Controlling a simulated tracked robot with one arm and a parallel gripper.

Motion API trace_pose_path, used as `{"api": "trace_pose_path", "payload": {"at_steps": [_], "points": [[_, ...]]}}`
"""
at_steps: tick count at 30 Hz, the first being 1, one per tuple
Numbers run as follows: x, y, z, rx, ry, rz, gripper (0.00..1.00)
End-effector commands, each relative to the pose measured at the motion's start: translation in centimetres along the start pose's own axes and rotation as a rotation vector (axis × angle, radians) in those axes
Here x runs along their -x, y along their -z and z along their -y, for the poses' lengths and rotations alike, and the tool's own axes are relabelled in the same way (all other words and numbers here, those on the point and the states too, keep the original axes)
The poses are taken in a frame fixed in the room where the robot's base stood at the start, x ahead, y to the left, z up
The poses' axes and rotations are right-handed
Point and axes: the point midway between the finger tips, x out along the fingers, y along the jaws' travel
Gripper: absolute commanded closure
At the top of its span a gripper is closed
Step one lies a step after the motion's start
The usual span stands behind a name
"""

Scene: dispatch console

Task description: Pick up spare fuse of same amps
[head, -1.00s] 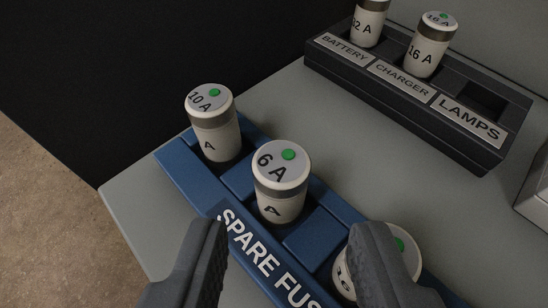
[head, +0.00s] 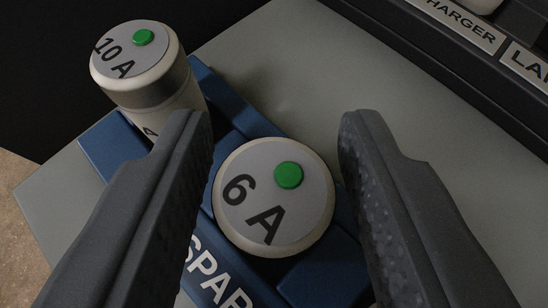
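The 6 A fuse (head: 262,222), white with a green dot on its top, stands upright in the blue spare fuse rack (head: 240,110). My gripper (head: 275,140) is open, with one finger to the left and one to the right of the 6 A fuse. I see a gap at the right finger; whether the left finger touches cannot be told. The 10 A fuse (head: 140,65), also white with a green dot, stands in the rack at upper left, just beyond my left finger. The rack's lettering is partly hidden by the left finger.
The black fuse holder (head: 465,80) runs along the upper right, with its charger label (head: 462,22) and part of another label showing. Grey console surface (head: 300,70) lies clear between the rack and the holder. The console edge is at left.

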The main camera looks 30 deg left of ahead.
Motion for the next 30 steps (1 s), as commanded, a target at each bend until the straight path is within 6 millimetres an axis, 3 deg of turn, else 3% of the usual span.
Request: {"api": "trace_pose_path", "payload": {"at_steps": [6, 9, 10, 22, 30], "points": [[0.0, 0.0, 0.0, -0.001, 0.0, 0.0, 0.65], [0.0, 0.0, 0.0, -0.001, 0.0, 0.0, 0.93], [0.0, 0.0, 0.0, -0.001, 0.0, 0.0, 0.97], [0.1, 0.2, -0.1, -0.001, -0.001, -0.001, 0.97], [0.9, 1.6, 0.0, -0.001, 0.0, -0.002, 0.97]]}}
